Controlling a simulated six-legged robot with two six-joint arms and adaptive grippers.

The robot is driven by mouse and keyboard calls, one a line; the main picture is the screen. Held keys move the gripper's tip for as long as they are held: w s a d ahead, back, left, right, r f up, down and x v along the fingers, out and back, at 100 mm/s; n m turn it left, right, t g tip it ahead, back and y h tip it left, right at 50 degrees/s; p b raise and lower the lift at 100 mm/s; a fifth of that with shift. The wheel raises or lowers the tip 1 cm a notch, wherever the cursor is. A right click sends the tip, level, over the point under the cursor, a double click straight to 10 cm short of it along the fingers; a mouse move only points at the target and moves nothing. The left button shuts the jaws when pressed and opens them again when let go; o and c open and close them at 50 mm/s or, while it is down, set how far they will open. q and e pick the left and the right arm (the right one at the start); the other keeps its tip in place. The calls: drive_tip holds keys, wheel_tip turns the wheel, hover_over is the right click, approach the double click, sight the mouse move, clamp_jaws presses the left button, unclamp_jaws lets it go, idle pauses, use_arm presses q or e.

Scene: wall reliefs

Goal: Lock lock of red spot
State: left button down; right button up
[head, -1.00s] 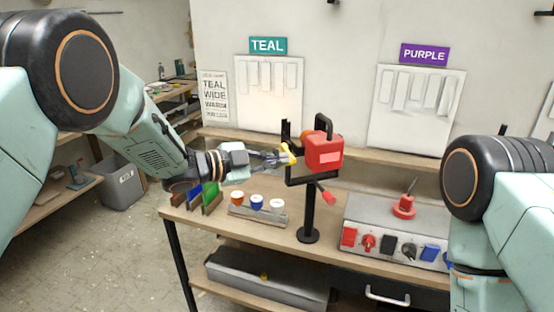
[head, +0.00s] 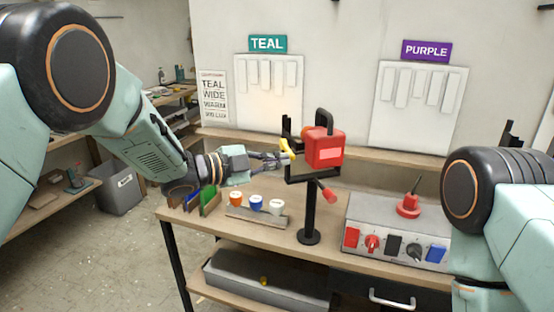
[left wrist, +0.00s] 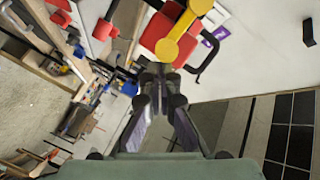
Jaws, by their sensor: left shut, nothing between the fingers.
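A red box (head: 324,148) with a black carry handle sits in a black bracket on a black stand (head: 309,218). A yellow lever (head: 288,147) stands on its left side. In the left wrist view the yellow lever (left wrist: 184,31) has two round ends and lies across the red box (left wrist: 163,31). My left gripper (head: 287,158) is shut and empty, its tips close to the lever's lower end. The left wrist view shows the fingertips (left wrist: 160,73) just short of the lever; contact cannot be told. My right gripper is out of view.
A grey panel (head: 372,218) with switches and a red knob stands to the right. Several small pots (head: 256,201) stand in front of my left gripper, beside coloured upright plates (head: 209,200). A red-ended handle (head: 327,194) juts from the stand. Wall reliefs (head: 268,92) hang behind.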

use_arm(q)
drive_tip(key=f+m+b, duration=0.1)
drive_tip(key=b, duration=0.1)
drive_tip(key=shift+s+f+b, duration=0.1)
drive_tip(key=shift+b, duration=0.25)
drive_tip(key=shift+s, duration=0.1)
idle(0.3)
idle(0.5)
idle(0.4)
